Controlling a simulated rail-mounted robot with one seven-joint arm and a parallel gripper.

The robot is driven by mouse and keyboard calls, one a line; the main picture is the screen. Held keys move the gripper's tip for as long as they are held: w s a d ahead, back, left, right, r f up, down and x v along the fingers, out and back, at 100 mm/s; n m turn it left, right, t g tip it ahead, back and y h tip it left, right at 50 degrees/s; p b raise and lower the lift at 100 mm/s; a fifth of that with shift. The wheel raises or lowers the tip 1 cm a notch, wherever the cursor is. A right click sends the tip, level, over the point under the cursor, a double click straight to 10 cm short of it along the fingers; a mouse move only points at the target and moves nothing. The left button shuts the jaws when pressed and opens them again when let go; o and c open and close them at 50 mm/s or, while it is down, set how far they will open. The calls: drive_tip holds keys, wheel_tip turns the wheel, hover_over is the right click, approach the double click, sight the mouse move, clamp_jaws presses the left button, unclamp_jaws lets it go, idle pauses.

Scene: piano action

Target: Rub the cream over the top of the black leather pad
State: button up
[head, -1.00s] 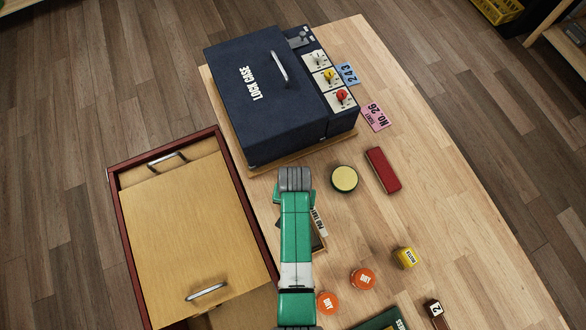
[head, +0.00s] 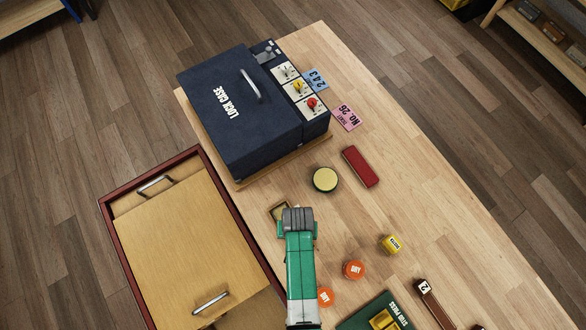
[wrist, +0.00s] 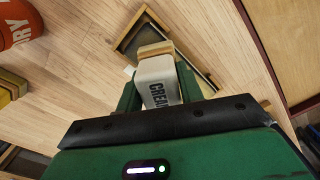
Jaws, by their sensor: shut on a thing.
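My gripper (head: 298,228) is shut on a white block marked CREAM, its lettering partly cut off. The block (wrist: 158,82) shows between my fingers in the wrist view, with a tan layered end (wrist: 154,50) pointing away from me. Just beyond it is a wooden-rimmed tray (wrist: 129,29) with a dark inside, probably the black leather pad (wrist: 143,33), largely hidden by the block and my fingers. I cannot tell whether the tan end touches it. In the head view only the tray's far corner (head: 273,212) shows past my gripper.
A round tin with a pale yellow top (head: 325,179) and a red bar (head: 361,167) lie right of the tray. Orange tins (head: 354,270) and a yellow tin (head: 392,244) stand nearer. The Lock Case (head: 240,110) is behind; a wooden drawer box (head: 190,240) is left.

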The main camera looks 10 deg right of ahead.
drive_tip(key=s, duration=0.1)
drive_tip(key=s+d+p, duration=0.1)
drive_tip(key=s+p, duration=0.1)
drive_tip(key=shift+s+d+r, duration=0.15)
drive_tip(key=shift+s+d, duration=0.15)
drive_tip(key=shift+s, duration=0.05)
drive_tip(key=r+p, duration=0.3)
drive_tip(key=shift+s+d+r, duration=0.1)
drive_tip(key=shift+s+r, duration=0.05)
drive_tip(key=shift+s, duration=0.15)
wheel_tip(320, 180, up, 4)
drive_tip(key=p, duration=0.4)
drive_tip(key=shift+r, duration=0.25)
